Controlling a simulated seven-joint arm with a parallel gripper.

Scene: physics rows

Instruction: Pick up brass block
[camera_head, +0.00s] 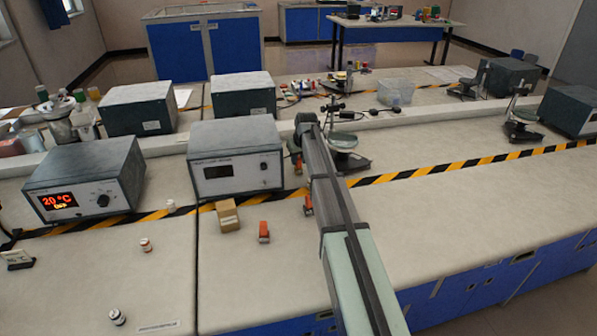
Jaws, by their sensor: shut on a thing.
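My arm reaches from the bottom edge up across the bench, and its dark far end is near the back strip of the bench. My gripper's fingers are hidden behind the arm, so what lies between them does not show. I cannot make out a block that is clearly brass. A small tan box-shaped block (228,215) stands on the bench in front of the middle instrument, apart from my arm. It looks more like cardboard than metal.
Small orange items stand left of my arm (263,232) and close beside it (307,205). A heater box with a red display (88,180) and a grey instrument (236,160) stand to the left.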

